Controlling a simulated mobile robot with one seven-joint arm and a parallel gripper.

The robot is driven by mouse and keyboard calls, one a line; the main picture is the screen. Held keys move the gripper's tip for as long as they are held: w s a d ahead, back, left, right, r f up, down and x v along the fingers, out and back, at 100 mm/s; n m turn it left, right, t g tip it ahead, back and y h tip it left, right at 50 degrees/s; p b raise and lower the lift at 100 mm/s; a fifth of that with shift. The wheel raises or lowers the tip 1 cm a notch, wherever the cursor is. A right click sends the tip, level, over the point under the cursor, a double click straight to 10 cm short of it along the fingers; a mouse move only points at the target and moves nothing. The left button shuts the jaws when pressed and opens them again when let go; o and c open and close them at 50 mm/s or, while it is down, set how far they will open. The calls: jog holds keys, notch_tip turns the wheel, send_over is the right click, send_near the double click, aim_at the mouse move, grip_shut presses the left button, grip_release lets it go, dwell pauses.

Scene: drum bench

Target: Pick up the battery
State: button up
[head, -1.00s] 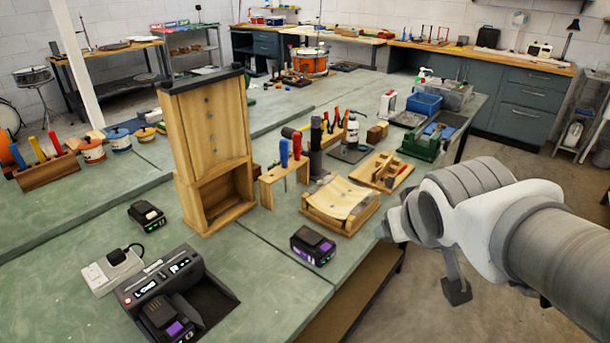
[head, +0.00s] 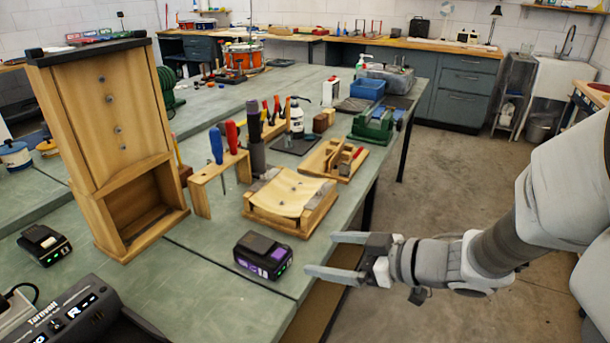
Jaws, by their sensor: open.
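A black battery (head: 263,255) with a purple label and green lights lies on the green bench top, near its front edge. A second black battery (head: 44,244) with a pale top lies at the far left. My gripper (head: 335,255) is open and empty, its two fingers pointing left toward the purple-labelled battery. The fingers are to the right of that battery, apart from it, around the bench's front edge.
A dark charger (head: 75,318) stands at the lower left. A tall wooden case (head: 115,130) stands behind the batteries. A wooden cradle (head: 290,203) and a tool rack (head: 220,178) are just behind the purple-labelled battery. Bench top (head: 190,275) left of it is clear.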

aim_at(280, 255)
jog(key=b+x, duration=0.1)
jog(key=x, duration=0.3)
jog(key=s+b+x, duration=0.1)
jog(key=b+x, duration=0.1)
jog(key=x, duration=0.2)
jog(key=b+x, duration=0.1)
jog(key=x, duration=0.3)
jog(key=shift+s+a+f+b, duration=0.15)
jog(key=shift+a+f+b, duration=0.15)
jog(key=shift+f, duration=0.1)
jog(key=b+x, duration=0.1)
jog(key=x, duration=0.1)
jog(key=b+x, duration=0.1)
jog(key=x, duration=0.1)
jog(key=shift+a+f+b, duration=0.1)
jog(key=shift+f+b, duration=0.2)
jog(key=shift+f, duration=0.2)
jog(key=shift+w+a, duration=0.3)
jog(key=shift+w, duration=0.05)
grip_shut()
